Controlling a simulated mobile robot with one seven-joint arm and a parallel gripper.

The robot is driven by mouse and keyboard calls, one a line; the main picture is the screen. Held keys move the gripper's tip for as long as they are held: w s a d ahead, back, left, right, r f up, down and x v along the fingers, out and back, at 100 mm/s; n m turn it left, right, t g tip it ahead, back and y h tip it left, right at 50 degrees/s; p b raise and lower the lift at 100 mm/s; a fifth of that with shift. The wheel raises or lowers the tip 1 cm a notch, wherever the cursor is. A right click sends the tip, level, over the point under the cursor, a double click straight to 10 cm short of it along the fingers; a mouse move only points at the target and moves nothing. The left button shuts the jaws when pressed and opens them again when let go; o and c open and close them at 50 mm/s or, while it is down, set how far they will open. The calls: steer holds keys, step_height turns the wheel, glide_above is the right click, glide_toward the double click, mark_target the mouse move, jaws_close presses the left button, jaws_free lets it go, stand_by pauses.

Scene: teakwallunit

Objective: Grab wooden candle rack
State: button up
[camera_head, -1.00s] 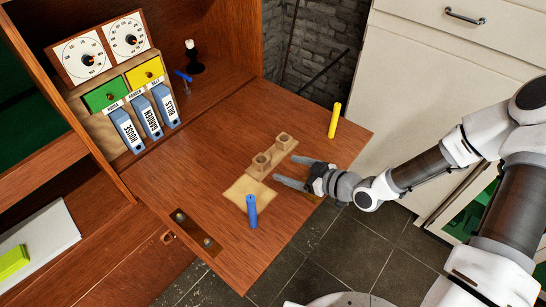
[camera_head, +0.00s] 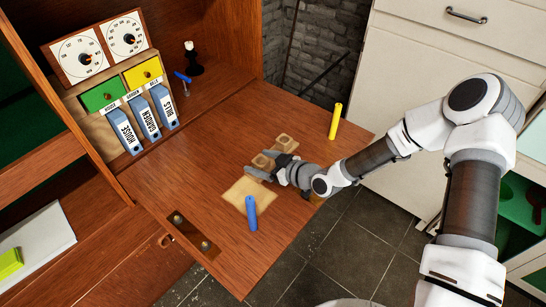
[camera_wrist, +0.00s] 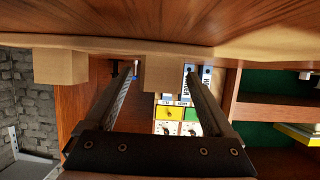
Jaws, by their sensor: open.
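The wooden candle rack (camera_head: 263,161) lies on the fold-down desk board, a light wood strip with two raised square holders. The far holder (camera_head: 285,142) shows clear, while my gripper partly hides the near one. My gripper (camera_head: 262,166) is open and low over the board at the near holder. In the wrist view, which looks upside down, the open fingers (camera_wrist: 158,72) lie on either side of one holder block (camera_wrist: 163,75), with gaps visible. The other block (camera_wrist: 61,67) is outside the fingers, to the left.
A flat tan square (camera_head: 247,190) lies beside the rack. Binders (camera_head: 143,117) and a black candlestick (camera_head: 192,60) stand in the cabinet. The board's left middle is clear.

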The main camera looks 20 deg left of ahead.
jaws_close()
stand_by(0.3)
steer(key=shift+r, duration=0.15)
